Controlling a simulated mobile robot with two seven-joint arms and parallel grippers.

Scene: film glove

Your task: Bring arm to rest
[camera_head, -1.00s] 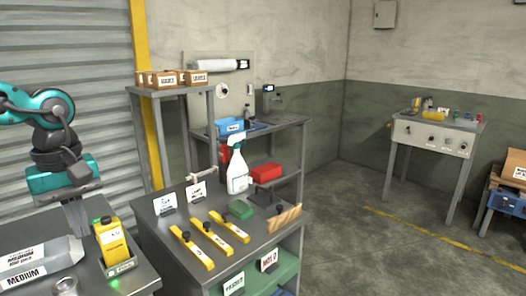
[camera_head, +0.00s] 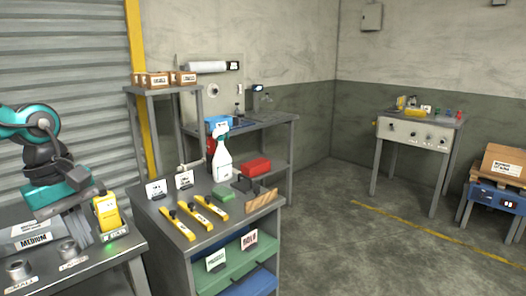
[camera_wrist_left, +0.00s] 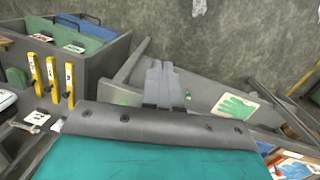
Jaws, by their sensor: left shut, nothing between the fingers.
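My left arm comes in at the left of the head view, with its teal wrist (camera_head: 50,195) over the grey bench. The left gripper (camera_head: 80,228) points down behind the yellow device, its tips partly lost among the bench items. In the left wrist view the gripper's grey fingers (camera_wrist_left: 163,88) are together, with nothing between them. My right gripper is not in view.
A yellow device (camera_head: 107,211) stands in a green-lit cradle close to the gripper. A box marked MEDIUM (camera_head: 33,240) lies at left. The cart (camera_head: 215,238) holds yellow bars (camera_head: 195,215) and a spray bottle (camera_head: 222,160). Open floor (camera_head: 340,240) lies to the right.

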